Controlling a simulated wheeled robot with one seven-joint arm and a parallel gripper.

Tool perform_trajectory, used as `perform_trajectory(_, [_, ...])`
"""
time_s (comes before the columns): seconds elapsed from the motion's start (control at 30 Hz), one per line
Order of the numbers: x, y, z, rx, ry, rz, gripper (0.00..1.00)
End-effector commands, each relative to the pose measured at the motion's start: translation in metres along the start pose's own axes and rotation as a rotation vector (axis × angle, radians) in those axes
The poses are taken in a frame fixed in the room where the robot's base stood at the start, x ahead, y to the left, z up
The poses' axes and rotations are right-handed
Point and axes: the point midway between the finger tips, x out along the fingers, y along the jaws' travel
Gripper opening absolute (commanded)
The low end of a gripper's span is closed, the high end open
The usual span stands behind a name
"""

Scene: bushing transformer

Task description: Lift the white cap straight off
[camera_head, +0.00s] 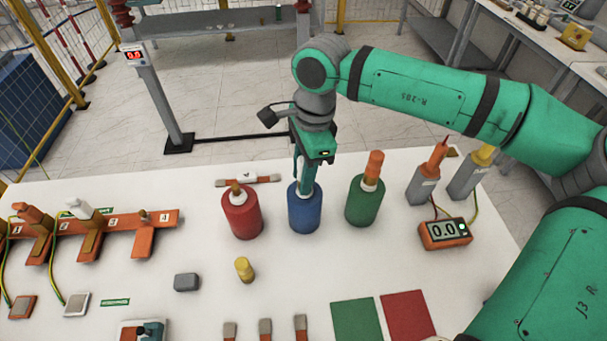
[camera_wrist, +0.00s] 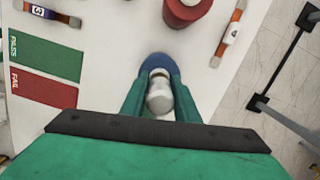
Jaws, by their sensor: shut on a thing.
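The blue cylinder (camera_head: 304,212) stands upright on the white table between a red and a green cylinder. My gripper (camera_head: 308,184) points down over its top. In the wrist view the white cap (camera_wrist: 159,97) lies between the two green fingers of my gripper (camera_wrist: 158,100), which are shut on it. The blue rim (camera_wrist: 152,62) of the cylinder shows just beyond the cap. In the head view the fingers hide the cap. I cannot tell whether the cap still touches the cylinder.
The red cylinder (camera_head: 242,214) stands close on the left, the green cylinder (camera_head: 364,203) with its orange top on the right. A small yellow piece (camera_head: 244,269) and a grey block (camera_head: 187,282) lie in front. An orange meter (camera_head: 445,232) sits at the right.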

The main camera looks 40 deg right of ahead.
Motion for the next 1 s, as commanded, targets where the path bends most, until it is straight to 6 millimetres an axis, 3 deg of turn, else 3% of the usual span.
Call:
perform_trajectory(0.27, [-0.032,0.002,0.003,0.001,0.001,-0.003,0.06])
perform_trajectory(0.57, [-0.089,0.052,0.007,0.001,0.002,-0.003,0.06])
perform_trajectory(0.8, [-0.111,0.105,0.006,0.001,0.000,-0.002,0.06])
perform_trajectory(1.0, [-0.122,0.130,0.007,0.000,-0.001,-0.002,0.06])
